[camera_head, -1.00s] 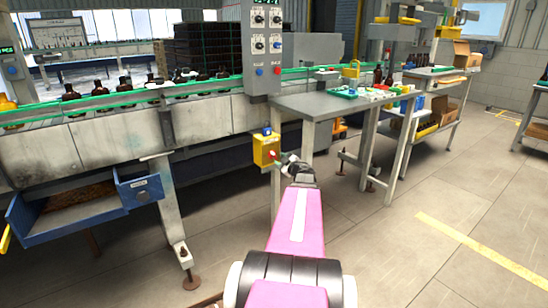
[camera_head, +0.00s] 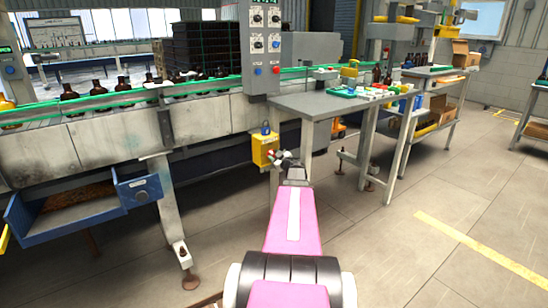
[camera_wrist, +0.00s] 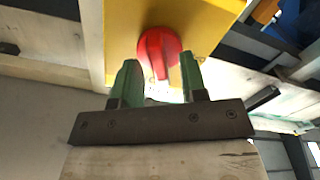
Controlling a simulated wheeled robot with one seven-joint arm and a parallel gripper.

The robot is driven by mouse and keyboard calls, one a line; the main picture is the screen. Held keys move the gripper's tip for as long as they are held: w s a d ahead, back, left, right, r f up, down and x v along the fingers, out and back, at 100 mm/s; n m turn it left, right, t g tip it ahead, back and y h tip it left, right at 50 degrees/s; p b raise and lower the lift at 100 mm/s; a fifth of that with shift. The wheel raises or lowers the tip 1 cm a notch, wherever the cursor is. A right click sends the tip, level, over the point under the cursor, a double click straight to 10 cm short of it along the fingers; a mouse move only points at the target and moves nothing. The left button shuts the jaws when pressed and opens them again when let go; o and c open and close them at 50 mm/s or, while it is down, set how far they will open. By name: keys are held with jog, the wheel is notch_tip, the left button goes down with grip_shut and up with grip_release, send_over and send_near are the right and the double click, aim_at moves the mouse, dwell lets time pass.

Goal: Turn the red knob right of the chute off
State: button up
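The yellow box (camera_head: 262,150) hangs at the front leg of the grey side table, right of the blue chute tray (camera_head: 62,215). In the wrist view the yellow box (camera_wrist: 205,22) fills the top, with the red knob (camera_wrist: 157,48) on its face. My gripper (camera_wrist: 160,62) is open, with its two green fingers on either side of the lower part of the knob. I cannot tell whether either finger touches it. In the head view my gripper (camera_head: 280,158) is at the box's right side, where it largely hides the knob.
A grey control panel (camera_head: 261,50) with black dials and buttons stands above the box. The grey table (camera_head: 300,107) is just above and right of my gripper. Bottles line the conveyor (camera_head: 110,100) at left. The floor (camera_head: 380,245) at right is clear.

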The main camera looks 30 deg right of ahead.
jog(key=shift+w, duration=0.35)
grip_shut()
jog(key=n, duration=1.2)
jog(key=shift+a+f+n, duration=0.2)
jog(key=shift+n, duration=0.1)
dwell(0.6)
